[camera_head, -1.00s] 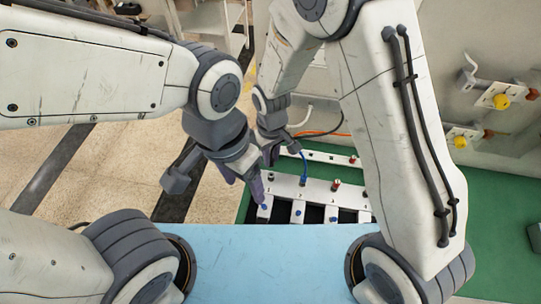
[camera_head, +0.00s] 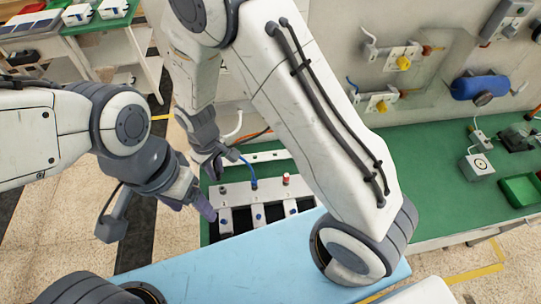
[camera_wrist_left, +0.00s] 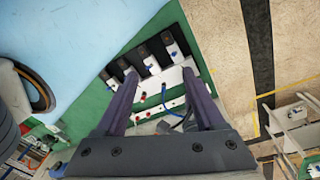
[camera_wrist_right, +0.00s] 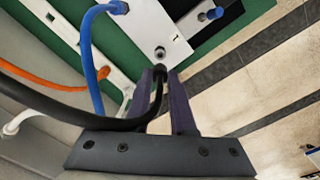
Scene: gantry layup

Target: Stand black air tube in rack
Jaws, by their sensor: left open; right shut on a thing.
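My right gripper (camera_wrist_right: 163,72) is shut on the black air tube (camera_wrist_right: 157,100), which runs back from the fingertips to the left in the right wrist view. The tube's end is close to a metal fitting on the white rack (camera_wrist_right: 163,22); I cannot tell whether they touch. In the head view the right gripper (camera_head: 219,169) is at the rack's far left corner, and the rack (camera_head: 268,193) has a blue tube (camera_head: 254,183) standing in it. My left gripper (camera_wrist_left: 160,75) is open and empty. In the head view the left gripper (camera_head: 208,213) is beside the rack's left end.
Orange (camera_wrist_right: 45,78) and white (camera_wrist_right: 20,121) tubes run beside the black one. A red-capped fitting (camera_head: 286,178) stands on the rack. The green bench (camera_head: 415,200) is partly clear on the right. A light-blue surface (camera_head: 250,268) lies in front. My right arm covers part of the bench.

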